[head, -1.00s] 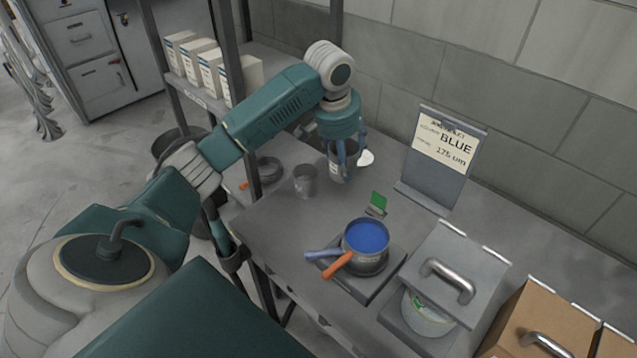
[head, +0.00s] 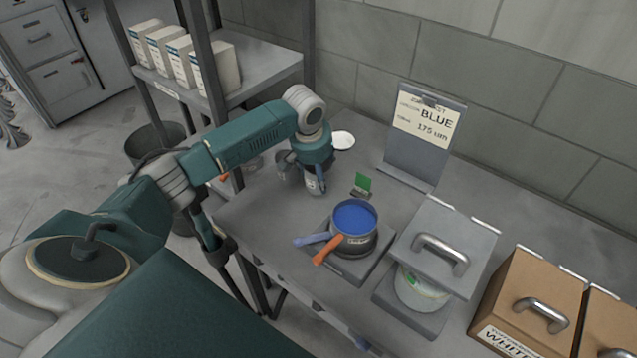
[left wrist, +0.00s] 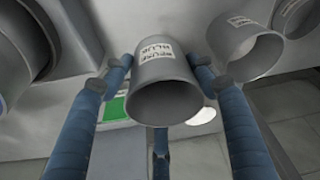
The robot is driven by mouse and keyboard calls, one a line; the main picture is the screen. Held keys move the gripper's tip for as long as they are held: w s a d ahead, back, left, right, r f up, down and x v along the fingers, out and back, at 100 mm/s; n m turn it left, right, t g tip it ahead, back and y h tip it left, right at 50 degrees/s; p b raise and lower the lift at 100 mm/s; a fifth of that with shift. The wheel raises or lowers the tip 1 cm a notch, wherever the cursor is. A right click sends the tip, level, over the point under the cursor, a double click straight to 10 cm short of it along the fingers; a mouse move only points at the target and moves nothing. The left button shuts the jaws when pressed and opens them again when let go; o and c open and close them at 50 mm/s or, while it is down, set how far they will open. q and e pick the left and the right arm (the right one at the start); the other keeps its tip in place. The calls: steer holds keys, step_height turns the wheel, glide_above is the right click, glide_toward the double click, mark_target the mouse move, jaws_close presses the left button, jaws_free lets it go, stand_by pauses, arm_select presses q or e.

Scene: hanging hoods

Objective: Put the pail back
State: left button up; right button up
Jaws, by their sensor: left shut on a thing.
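My left gripper (head: 311,173) has blue fingers around a grey, open-topped pail (head: 312,184). In the left wrist view the pail (left wrist: 160,85) has a white label ending in "BLUE", upside down in the picture. Its inside looks grey and empty. In the head view it is upright over the bench, largely behind the gripper; I cannot tell whether it touches the bench. A second grey vessel (head: 282,166) stands close to its left; a labelled grey vessel (left wrist: 245,45) is beside it in the wrist view. My right gripper is not in view.
A pot of blue paint (head: 354,216) stands on a scale, with blue and orange handles beside it. Brown hoods (head: 530,300) stand right. A sign (head: 422,135) reads "BLUE 175 um". A shelf post rises left.

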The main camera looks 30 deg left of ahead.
mark_target(313, 188)
arm_select(q)
steer(key=shift+f, duration=0.35)
step_height(313, 188, down, 4)
steer(key=shift+p, duration=0.3)
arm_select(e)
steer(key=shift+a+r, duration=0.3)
arm_select(q)
steer(key=shift+f, duration=0.1)
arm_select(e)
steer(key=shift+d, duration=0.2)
arm_select(q)
steer(key=o, duration=1.4)
steer(key=shift+c, duration=0.2)
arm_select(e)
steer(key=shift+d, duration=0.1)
arm_select(q)
steer(key=b+v, duration=0.1)
steer(key=v, duration=1.1)
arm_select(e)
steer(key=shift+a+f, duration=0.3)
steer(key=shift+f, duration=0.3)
